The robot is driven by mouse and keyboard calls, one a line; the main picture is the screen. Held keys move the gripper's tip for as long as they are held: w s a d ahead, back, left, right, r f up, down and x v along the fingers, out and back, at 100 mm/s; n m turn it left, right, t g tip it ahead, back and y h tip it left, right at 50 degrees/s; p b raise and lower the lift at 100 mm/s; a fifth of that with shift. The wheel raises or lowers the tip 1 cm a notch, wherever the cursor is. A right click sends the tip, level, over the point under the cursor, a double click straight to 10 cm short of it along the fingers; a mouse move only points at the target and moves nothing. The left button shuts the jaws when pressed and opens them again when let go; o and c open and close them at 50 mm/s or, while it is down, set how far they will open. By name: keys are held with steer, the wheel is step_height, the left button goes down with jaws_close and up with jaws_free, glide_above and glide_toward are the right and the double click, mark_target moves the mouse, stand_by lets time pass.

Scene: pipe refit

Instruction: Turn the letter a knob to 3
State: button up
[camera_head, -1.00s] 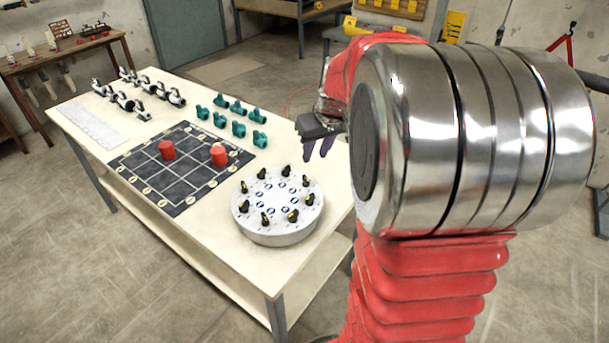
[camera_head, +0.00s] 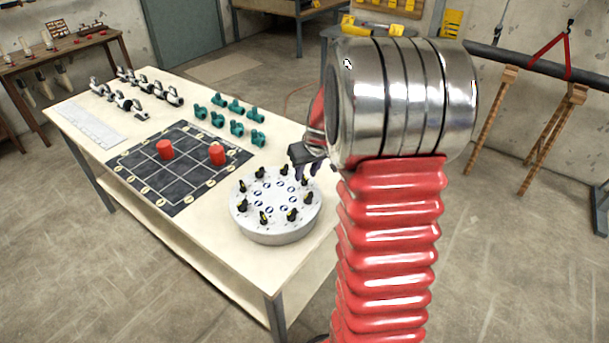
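A round grey-white dial box (camera_head: 273,232) stands on the near right part of the table. Several black knobs with yellow marks sit in a ring on its top, such as a front knob (camera_head: 264,217) and a right knob (camera_head: 292,214). The letters are too small to read, so I cannot tell which knob is a. My gripper (camera_head: 308,175) hangs at the back right edge of the box, fingers pointing down, close to the knobs there. My arm partly hides it, and I cannot tell whether it touches a knob or how wide its fingers stand.
The pale table (camera_head: 221,238) also holds a dark grid board (camera_head: 177,176) with two red cylinders (camera_head: 165,149), several green pipe fittings (camera_head: 237,128), metal valves (camera_head: 131,103) and a white ruled strip (camera_head: 87,125). The table's front corner is clear.

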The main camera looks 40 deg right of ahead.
steer(key=shift+x, duration=1.05)
steer(key=shift+c, duration=0.4)
jaws_close()
steer(key=shift+a, duration=0.2)
steer(key=shift+d, duration=0.15)
